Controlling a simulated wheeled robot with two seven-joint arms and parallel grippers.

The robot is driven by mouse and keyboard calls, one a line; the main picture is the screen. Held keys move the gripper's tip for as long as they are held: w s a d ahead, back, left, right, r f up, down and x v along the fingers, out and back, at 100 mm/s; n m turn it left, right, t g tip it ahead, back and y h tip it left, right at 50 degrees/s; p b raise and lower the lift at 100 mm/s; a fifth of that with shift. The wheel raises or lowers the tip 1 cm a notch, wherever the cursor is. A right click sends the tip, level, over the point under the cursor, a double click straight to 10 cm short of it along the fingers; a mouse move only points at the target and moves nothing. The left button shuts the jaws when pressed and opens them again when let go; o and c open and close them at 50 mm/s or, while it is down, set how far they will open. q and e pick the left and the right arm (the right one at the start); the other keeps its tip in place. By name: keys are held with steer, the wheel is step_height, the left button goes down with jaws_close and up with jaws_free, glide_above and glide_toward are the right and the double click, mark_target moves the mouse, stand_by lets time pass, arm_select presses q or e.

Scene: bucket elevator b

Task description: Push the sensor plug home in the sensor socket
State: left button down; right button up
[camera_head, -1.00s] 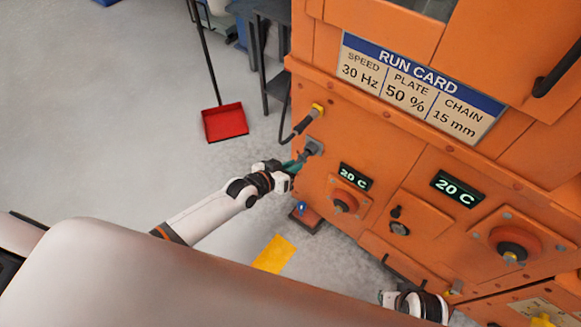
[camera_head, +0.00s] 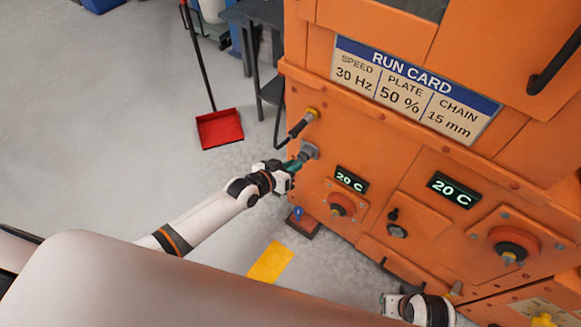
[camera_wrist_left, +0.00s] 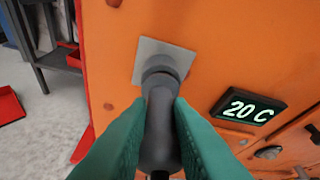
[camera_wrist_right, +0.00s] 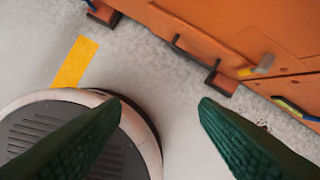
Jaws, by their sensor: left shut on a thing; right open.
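The sensor plug (camera_wrist_left: 159,135) is a dark grey cylinder held between the green fingers of my left gripper (camera_wrist_left: 160,120). Its front end meets the sensor socket, whose square grey plate (camera_wrist_left: 150,56) is fixed to the orange panel. In the left wrist view the plug lines up with the socket; how deep it sits cannot be told. In the head view my left gripper (camera_head: 288,171) is at the socket (camera_head: 310,150). My right gripper (camera_wrist_right: 163,105) is open and empty, low in front of the machine.
The orange machine (camera_head: 400,160) carries a run card (camera_head: 410,90), a black-handled lever (camera_head: 299,125) above the socket and two 20 C displays, one (camera_head: 351,180) just right of the socket. A red dustpan (camera_head: 220,128) stands on the floor at left. Grey floor there is open.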

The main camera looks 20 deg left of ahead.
arm_select(q)
steer(key=shift+w+d, duration=0.15)
steer(key=shift+w, duration=0.15)
steer(key=c, duration=1.2)
jaws_free()
steer(key=shift+c, duration=0.2)
arm_select(e)
steer(key=shift+w+r, duration=0.1)
steer(key=shift+r, duration=0.45)
arm_select(q)
steer(key=shift+s+r, duration=0.1)
steer(key=shift+s, duration=0.15)
steer(key=p+v, duration=0.3)
steer(key=v, duration=0.8)
steer(key=shift+s+a, duration=0.15)
steer(key=shift+a, duration=0.05)
arm_select(e)
steer(key=s+f, duration=0.3)
steer(key=f, duration=0.8)
steer(key=shift+s+d+g, duration=0.15)
steer(key=shift+d+g, duration=0.05)
steer(key=shift+g, duration=0.1)
